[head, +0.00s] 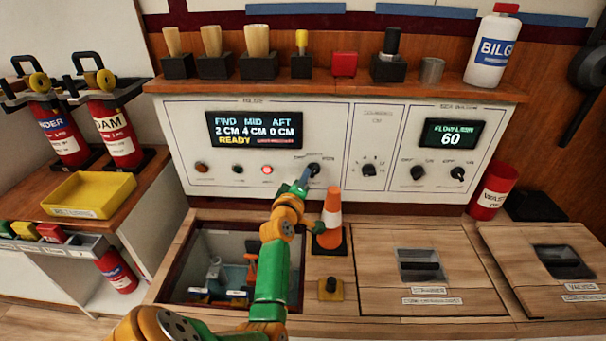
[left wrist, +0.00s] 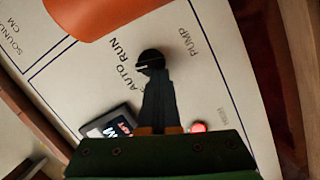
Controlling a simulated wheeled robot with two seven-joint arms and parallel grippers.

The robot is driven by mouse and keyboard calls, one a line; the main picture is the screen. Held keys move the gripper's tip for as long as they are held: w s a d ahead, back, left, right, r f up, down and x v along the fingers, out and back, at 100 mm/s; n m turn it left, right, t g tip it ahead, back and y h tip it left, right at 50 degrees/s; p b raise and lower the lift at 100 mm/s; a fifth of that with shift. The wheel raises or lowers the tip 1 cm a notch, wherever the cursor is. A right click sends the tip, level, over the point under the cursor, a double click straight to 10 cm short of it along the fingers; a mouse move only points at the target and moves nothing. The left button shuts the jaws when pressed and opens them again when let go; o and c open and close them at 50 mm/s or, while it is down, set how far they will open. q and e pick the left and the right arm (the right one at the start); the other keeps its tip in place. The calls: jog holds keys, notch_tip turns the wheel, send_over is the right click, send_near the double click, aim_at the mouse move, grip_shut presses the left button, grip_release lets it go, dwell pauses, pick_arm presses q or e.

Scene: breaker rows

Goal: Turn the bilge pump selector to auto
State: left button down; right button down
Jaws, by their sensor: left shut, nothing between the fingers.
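The bilge pump selector is a small dark round knob (head: 313,169) on the white panel's left section, to the right of a lit red lamp. In the left wrist view the knob (left wrist: 149,60) carries a pale line, with the words AUTO and RUN printed beside it and PUMP on its other side. I cannot tell surely which word the line marks. My left gripper (head: 303,181) is shut and empty, its dark fingertips (left wrist: 155,84) at the knob, overlapping its lower edge in the wrist view. Whether they touch it is unclear. My right gripper is not in view.
Below is an open hatch (head: 213,236) with pump parts. A display (head: 254,130) reads FWD, MID, AFT. Other knobs (head: 369,170) sit further right. A shelf above holds brushes and a bottle (head: 492,52).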

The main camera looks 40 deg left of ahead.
pick_arm(q)
jog(key=shift+w+d+f+n+t+b, duration=0.1)
jog(key=shift+f+n+t+b, duration=0.15)
jog(key=shift+n, duration=0.5)
jog(key=shift+s+f+n+t+b, duration=0.15)
jog(key=shift+n+b, duration=0.2)
jog(key=shift+n, duration=0.35)
jog(key=shift+w+d+f+n+t+b, duration=0.1)
jog(key=shift+w+n+t+b, duration=0.15)
jog(key=shift+n, duration=0.5)
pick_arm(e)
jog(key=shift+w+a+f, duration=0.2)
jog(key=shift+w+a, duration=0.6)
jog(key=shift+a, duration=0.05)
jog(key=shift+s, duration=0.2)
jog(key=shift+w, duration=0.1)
